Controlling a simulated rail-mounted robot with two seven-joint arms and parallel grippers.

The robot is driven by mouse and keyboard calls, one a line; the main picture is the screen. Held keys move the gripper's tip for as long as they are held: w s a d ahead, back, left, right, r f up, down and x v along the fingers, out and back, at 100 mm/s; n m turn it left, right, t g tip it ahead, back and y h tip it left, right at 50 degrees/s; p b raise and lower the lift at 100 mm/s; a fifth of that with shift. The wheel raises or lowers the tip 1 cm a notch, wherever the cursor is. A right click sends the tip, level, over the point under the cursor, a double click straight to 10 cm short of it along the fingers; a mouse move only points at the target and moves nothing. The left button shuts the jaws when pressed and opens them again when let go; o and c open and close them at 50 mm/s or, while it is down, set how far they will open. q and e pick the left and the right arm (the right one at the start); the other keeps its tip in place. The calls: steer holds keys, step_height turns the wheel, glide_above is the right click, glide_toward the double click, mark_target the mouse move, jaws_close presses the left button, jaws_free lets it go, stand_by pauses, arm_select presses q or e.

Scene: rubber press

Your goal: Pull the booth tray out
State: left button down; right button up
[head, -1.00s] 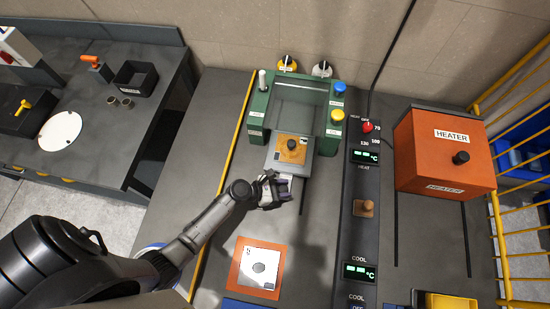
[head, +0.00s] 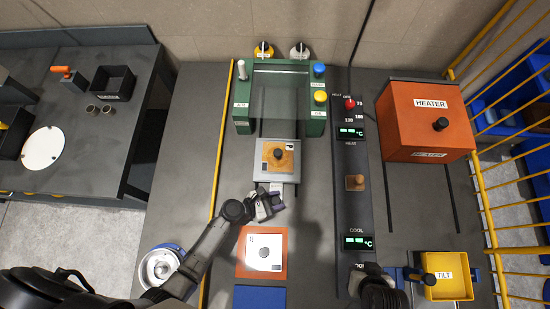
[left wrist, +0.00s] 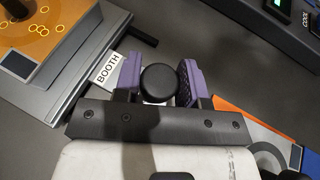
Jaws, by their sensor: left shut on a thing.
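The booth tray (head: 262,173) is a grey plate that sits out in front of the green booth (head: 240,122). It carries an orange-brown plate with a dark knob (head: 279,154). In the left wrist view the tray's edge (left wrist: 75,97) has a label reading BOOTH. My left gripper (head: 268,203) is at the tray's front end. In the left wrist view its purple fingers (left wrist: 158,82) stand on both sides of a round black knob (left wrist: 160,85) and are shut on it. The knob's stem is mostly hidden. My right gripper is not clearly seen.
A white card with an orange border (head: 241,262) lies just in front of the gripper. The heat and cool panel (head: 354,210) runs along the right. Beyond it are the orange heater (head: 405,128) and the yellow TILT box (head: 455,291). A yellow strip (head: 216,175) lies left.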

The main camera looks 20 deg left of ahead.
arm_select(q)
steer(key=c, duration=1)
jaws_free()
steer(key=shift+c, duration=0.2)
steer(key=o, duration=0.3)
steer(key=v, duration=1.4)
steer(key=shift+w+p, duration=0.1)
steer(key=shift+p, duration=0.2)
